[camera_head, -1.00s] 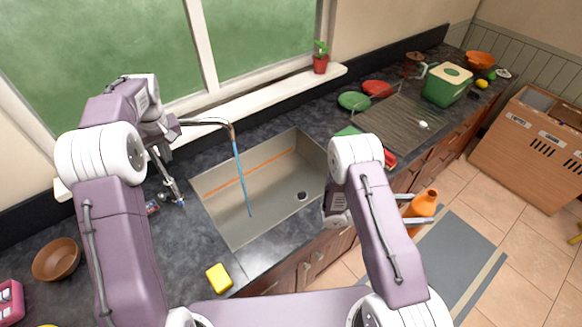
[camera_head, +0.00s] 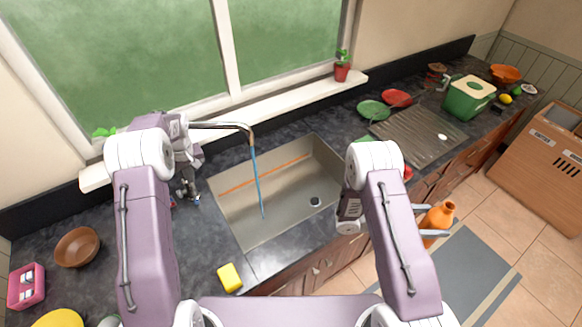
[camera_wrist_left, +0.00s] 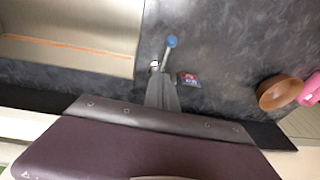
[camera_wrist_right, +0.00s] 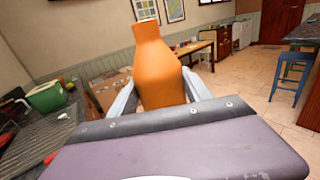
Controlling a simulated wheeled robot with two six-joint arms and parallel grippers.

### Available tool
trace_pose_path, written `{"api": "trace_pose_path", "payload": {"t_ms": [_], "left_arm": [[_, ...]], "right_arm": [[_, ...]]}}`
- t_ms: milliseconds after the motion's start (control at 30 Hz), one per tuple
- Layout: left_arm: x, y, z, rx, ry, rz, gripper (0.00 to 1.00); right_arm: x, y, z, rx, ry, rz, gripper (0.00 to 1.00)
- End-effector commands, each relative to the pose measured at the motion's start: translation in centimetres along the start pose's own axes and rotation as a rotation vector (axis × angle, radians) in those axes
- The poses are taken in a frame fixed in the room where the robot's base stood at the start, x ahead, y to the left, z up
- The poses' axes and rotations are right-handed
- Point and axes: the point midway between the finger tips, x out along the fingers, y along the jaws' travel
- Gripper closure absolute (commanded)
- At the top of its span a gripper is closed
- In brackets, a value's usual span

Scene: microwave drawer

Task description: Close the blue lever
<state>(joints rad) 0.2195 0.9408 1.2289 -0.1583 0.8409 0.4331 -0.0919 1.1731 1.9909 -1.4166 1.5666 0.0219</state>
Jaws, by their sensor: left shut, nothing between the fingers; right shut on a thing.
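The blue lever (camera_wrist_left: 172,41) shows in the left wrist view as a blue knob on a thin grey stem, at the base of the faucet. My left gripper (camera_wrist_left: 163,76) is shut and empty, with its tips close to the stem; I cannot tell whether they touch. In the head view the left gripper (camera_head: 189,190) is beside the faucet base, and its arm partly hides the lever. A blue stream of water (camera_head: 258,180) falls from the faucet spout (camera_head: 225,126) into the sink (camera_head: 240,225). My right gripper (camera_wrist_right: 163,85) is shut on an orange bottle (camera_wrist_right: 160,65), held in front of the counter.
A yellow sponge (camera_head: 229,277) lies at the sink's front-left corner. A brown bowl (camera_head: 77,247) and a pink holder (camera_head: 26,286) stand at the left. A small dark packet (camera_wrist_left: 188,79) lies near the lever. The window sill (camera_head: 260,112) runs behind the faucet.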

Motion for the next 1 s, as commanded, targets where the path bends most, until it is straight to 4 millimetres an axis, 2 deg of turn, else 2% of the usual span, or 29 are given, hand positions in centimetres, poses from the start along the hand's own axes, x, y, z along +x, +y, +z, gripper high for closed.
{"api": "trace_pose_path", "payload": {"t_ms": [33, 200, 433, 800, 1000], "left_arm": [[0.7, -0.1, 0.0, -0.001, -0.005, -0.002, 1.00], [3.5, -0.3, 0.8, -0.001, -0.004, -0.001, 1.00], [5.7, -0.5, 1.6, -0.002, 0.000, 0.000, 1.00], [6.1, -0.5, 1.8, -0.001, 0.000, 0.000, 1.00], [7.8, -0.4, 2.5, -0.001, 0.001, 0.000, 1.00]], "right_arm": [[0.0, 0.0, 0.9, 0.000, 0.000, 0.000, 0.82], [0.0, 0.0, 2.5, 0.000, 0.000, 0.000, 0.82], [0.0, 0.0, 3.4, 0.000, 0.000, 0.000, 0.82], [0.0, 0.0, 3.1, 0.000, 0.000, 0.000, 0.82], [0.0, 0.0, 0.2, 0.000, 0.000, 0.000, 0.82]]}}
